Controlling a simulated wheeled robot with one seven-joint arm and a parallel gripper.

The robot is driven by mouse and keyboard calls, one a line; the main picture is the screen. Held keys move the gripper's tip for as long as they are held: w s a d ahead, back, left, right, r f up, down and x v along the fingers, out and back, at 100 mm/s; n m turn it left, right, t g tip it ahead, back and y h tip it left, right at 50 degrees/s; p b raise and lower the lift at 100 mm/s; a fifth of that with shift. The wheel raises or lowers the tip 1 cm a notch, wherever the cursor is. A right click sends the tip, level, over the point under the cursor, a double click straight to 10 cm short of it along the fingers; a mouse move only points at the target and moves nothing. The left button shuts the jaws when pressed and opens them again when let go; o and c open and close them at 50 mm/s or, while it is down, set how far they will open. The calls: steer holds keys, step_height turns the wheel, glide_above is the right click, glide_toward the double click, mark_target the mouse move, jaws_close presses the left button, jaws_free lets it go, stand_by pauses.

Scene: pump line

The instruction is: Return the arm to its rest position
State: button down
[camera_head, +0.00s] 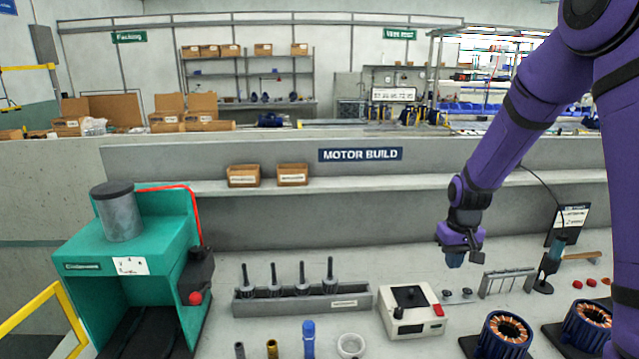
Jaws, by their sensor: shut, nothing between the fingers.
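My purple arm (530,105) comes in from the upper right and reaches down over the bench. My gripper (455,261) hangs at its end, pointing down, above the bench and a little behind the white device (410,313). Its fingers look shut with nothing between them, and it appears apart from everything below. The fingertips are small and dark in this view.
A teal machine (135,270) with a red knob stands at left. A grey rack (300,304) holds several upright shafts. Wound stators (503,333) sit at the front right, with a metal stand (506,281) and a blue tool (551,262) behind. The bench's middle back is clear.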

steer(key=s+a+r+t, duration=0.15)
steer(key=s+r, duration=0.35)
steer(key=r, duration=0.6)
steer(key=s+a+r+t, duration=0.1)
steer(key=s+r, duration=0.4)
steer(key=s, duration=0.3)
steer(key=s+a+r+t, duration=0.1)
steer(key=s+r, duration=0.3)
steer(key=s, duration=0.4)
steer(key=s+a+r+t, duration=0.1)
steer(key=s+a+r, duration=0.2)
steer(key=s+r, duration=0.2)
steer(key=s, duration=0.3)
steer(key=shift+a+r, duration=0.25)
steer(key=shift+r, duration=0.1)
